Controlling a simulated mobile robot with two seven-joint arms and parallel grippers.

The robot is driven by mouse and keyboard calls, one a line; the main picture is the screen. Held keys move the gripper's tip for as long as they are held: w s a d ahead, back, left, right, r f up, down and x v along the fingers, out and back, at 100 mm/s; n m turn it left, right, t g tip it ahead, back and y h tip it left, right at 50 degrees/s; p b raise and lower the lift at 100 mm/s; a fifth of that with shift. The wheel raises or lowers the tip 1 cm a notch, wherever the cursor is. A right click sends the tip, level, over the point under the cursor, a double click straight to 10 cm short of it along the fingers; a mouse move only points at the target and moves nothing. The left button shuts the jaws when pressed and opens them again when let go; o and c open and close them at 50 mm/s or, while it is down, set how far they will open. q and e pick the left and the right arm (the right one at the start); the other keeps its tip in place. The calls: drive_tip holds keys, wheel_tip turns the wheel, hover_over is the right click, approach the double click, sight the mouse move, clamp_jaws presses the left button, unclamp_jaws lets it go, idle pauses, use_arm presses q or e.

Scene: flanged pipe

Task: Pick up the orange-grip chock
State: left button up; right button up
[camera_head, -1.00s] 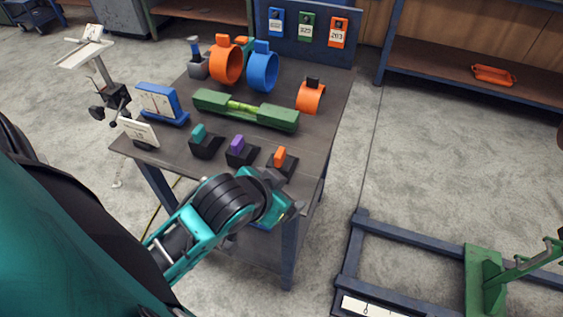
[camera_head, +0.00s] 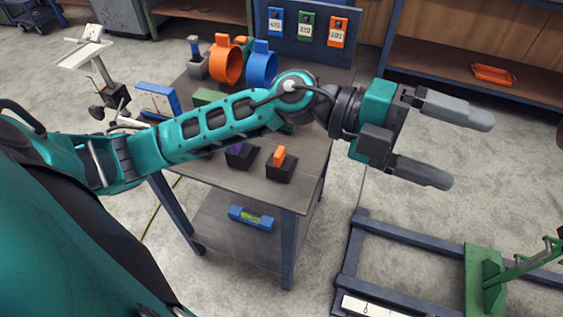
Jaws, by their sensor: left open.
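The orange-grip chock (camera_head: 281,163), a dark block with an orange grip on top, sits near the front right corner of the work table (camera_head: 230,183). My left gripper (camera_head: 470,151) is open and empty, to the right of the table and beyond its edge, with its two grey fingers pointing right. It is apart from the chock. My left arm crosses over the table and hides part of it. The purple-grip chock (camera_head: 242,157) stands just left of the orange one, its top partly covered by my arm. My right gripper is not in view.
An orange ring clamp (camera_head: 224,63) and a blue one (camera_head: 262,66) stand at the table's back. A blue level (camera_head: 251,217) lies on the lower shelf. A dark floor frame with a green stand (camera_head: 486,280) is at the lower right. Open floor lies between.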

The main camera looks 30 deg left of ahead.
use_arm(q)
drive_tip(key=a+f+m+g+y, duration=0.2)
drive_tip(key=a+f+y, duration=0.3)
drive_tip(key=f+y, duration=0.2)
drive_tip(key=n+y, duration=0.2)
drive_tip(key=y, duration=0.9)
hover_over(281, 147)
drive_tip(key=d, duration=0.1)
wheel_tip(281, 147, down, 4)
wheel_tip(281, 147, down, 7)
drive_tip(key=shift+s+a+r, duration=0.1)
drive_tip(key=shift+a+f, duration=0.2)
drive_tip(key=shift+f, duration=1.3)
drive_tip(key=shift+a+f, duration=0.15)
drive_tip(key=shift+f, duration=1.35)
drive_tip(key=shift+c, duration=0.3)
drive_tip(key=shift+r, duration=0.1)
drive_tip(key=c, duration=1.2)
